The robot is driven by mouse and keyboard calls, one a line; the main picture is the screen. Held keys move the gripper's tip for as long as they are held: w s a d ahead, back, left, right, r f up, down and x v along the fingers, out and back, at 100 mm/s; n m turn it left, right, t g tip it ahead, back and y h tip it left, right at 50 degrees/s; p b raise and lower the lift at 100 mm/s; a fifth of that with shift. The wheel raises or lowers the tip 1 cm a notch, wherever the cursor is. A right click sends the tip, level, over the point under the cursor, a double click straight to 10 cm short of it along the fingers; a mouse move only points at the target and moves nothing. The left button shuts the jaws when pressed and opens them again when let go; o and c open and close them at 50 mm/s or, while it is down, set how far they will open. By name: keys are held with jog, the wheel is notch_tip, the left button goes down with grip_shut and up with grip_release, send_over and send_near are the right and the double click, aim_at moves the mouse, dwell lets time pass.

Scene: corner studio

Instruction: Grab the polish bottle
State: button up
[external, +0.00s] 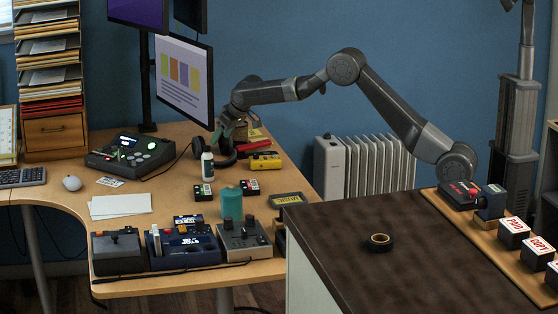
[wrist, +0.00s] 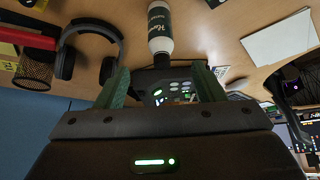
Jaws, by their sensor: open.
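The polish bottle (external: 207,168) is a small white bottle with a dark label, standing upright on the wooden desk (external: 165,195) in the external view. In the wrist view the bottle (wrist: 160,25) shows at top centre, beyond and roughly midway between the fingertips. My gripper (external: 228,128) is up and to the right of the bottle in the external view, above the headphones. In the wrist view my gripper (wrist: 161,82) has its two green fingers wide apart with nothing held between them.
A yellow item (external: 265,161) is farther right. A control box (external: 130,155) and monitor (external: 184,80) are behind left. White paper (external: 120,206) lies left.

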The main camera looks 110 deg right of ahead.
aim_at(211, 154)
jog(key=shift+p+x, duration=1.15)
jog(key=shift+x, duration=5.2)
jog(key=shift+a, duration=0.15)
jog(key=c, duration=1.1)
